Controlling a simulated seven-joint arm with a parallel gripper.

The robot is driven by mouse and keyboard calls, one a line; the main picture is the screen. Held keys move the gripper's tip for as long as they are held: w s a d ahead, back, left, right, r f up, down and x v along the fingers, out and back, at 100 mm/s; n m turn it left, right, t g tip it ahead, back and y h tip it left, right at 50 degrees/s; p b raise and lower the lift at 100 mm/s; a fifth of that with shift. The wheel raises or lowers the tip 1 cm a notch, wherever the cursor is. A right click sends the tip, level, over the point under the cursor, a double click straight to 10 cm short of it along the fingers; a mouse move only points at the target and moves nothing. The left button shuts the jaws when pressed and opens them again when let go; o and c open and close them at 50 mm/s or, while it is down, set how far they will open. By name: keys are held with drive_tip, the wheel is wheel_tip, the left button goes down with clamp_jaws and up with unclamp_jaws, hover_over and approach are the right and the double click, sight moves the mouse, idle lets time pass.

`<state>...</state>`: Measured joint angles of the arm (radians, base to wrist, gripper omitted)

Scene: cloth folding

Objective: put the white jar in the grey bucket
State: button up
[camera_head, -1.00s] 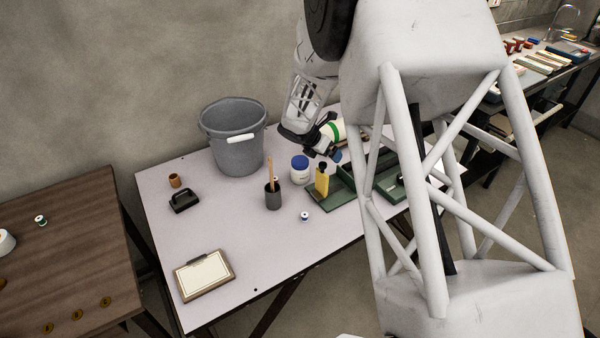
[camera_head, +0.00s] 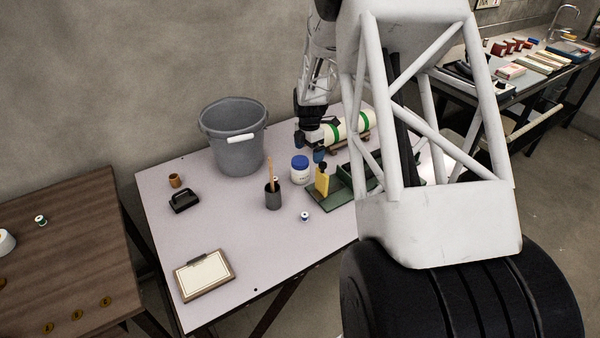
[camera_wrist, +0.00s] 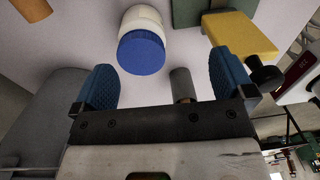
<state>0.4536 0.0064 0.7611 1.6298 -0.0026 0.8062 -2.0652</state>
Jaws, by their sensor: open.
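The white jar (camera_head: 300,174) with a blue lid stands upright on the light table. The grey bucket (camera_head: 238,156) stands behind and to the left of it, near the wall, with a white grip on its handle. My gripper (camera_head: 310,147) is above the table just behind and above the jar. In the wrist view my gripper (camera_wrist: 150,88) is open and empty, its blue fingertips wide apart. The jar (camera_wrist: 140,20) shows there beyond the fingertips, lid toward me, between their lines and apart from both.
A dark cup with a wooden-handled tool (camera_head: 273,199) stands just left of the jar. A green-banded cylinder (camera_head: 350,127) lies behind. The table's front left is mostly clear around a clipboard (camera_head: 204,274).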

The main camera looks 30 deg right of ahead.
sight(300, 160)
drive_tip(key=shift+w+a+f+t+y, duration=0.1)
drive_tip(key=shift+w+a+t+y, duration=0.25)
drive_tip(key=shift+w, duration=0.3)
drive_tip(key=shift+w+a+f+m+y, duration=0.25)
drive_tip(key=shift+w+a+m+y, duration=0.05)
drive_tip(key=shift+w+y, duration=0.05)
drive_tip(key=shift+f, duration=0.1)
drive_tip(key=shift+a+f, duration=0.2)
drive_tip(key=shift+f, duration=1)
drive_tip(key=shift+f, duration=0.1)
drive_tip(key=shift+w+a+f, duration=0.1)
drive_tip(key=shift+a+f, duration=0.1)
drive_tip(key=shift+f, duration=1.05)
drive_tip(key=shift+w+a+f, duration=0.1)
drive_tip(key=shift+a+f, duration=0.05)
drive_tip(key=shift+f, duration=1.1)
drive_tip(key=shift+c, duration=0.3)
